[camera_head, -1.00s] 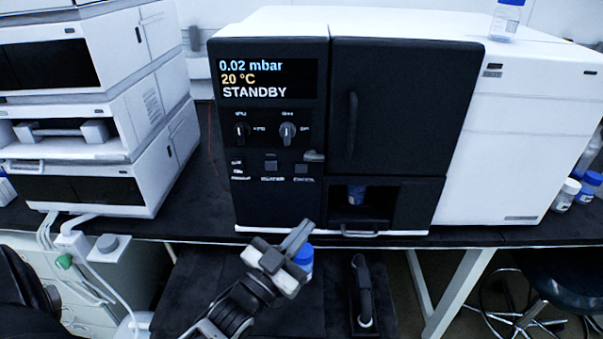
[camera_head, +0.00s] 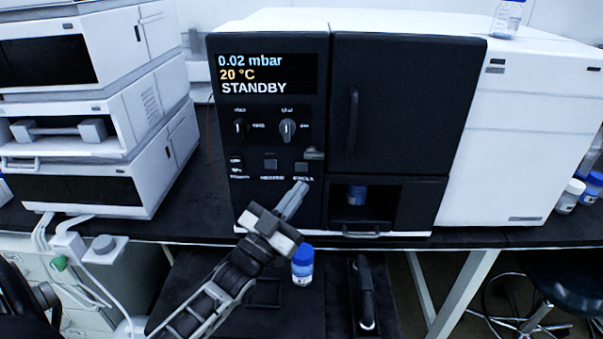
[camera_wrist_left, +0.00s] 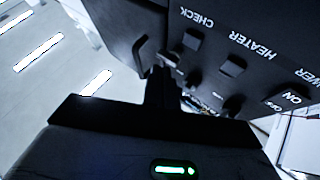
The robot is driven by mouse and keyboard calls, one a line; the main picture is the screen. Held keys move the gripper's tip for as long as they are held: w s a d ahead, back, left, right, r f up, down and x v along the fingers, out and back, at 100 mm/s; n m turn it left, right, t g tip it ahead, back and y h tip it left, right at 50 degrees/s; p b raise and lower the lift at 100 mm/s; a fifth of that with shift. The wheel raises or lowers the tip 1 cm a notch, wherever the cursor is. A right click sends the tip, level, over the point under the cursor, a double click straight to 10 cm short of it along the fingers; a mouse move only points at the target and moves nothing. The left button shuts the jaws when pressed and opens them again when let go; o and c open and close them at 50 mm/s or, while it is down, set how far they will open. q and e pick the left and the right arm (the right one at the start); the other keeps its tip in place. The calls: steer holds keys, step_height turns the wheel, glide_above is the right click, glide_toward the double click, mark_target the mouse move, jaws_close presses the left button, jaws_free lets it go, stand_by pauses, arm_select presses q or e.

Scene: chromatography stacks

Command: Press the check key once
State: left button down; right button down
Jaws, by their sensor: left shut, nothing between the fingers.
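The check key (camera_head: 301,167) is a small dark square key at the right of the lower key row on the black instrument panel. It also shows in the left wrist view (camera_wrist_left: 192,41), beside the word CHECK. My left gripper (camera_head: 297,191) is shut and empty, its tips just below the check key in the head view. In the left wrist view its dark fingers (camera_wrist_left: 165,85) point toward the panel, near the check key. Whether the tips touch the panel cannot be told. My right gripper is not in view.
The heater key (camera_head: 270,164) is left of the check key, with the power switch (camera_head: 237,164) beyond. Two knobs (camera_head: 287,130) sit above. The display (camera_head: 266,75) reads 0.02 mbar, 20 °C, STANDBY. A blue-capped bottle (camera_head: 303,267) stands below, right of my gripper.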

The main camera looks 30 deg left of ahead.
mark_target(302, 167)
arm_select(q)
steer(key=w+a, duration=0.1)
steer(key=w+a+b, duration=0.1)
steer(key=w, duration=0.1)
steer(key=shift+w, duration=0.15)
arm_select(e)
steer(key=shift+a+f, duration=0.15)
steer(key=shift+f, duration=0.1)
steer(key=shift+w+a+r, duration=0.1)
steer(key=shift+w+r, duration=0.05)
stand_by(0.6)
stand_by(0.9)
arm_select(q)
steer(key=shift+a, duration=0.1)
steer(key=shift+w+a, duration=0.15)
steer(key=shift+w, duration=0.2)
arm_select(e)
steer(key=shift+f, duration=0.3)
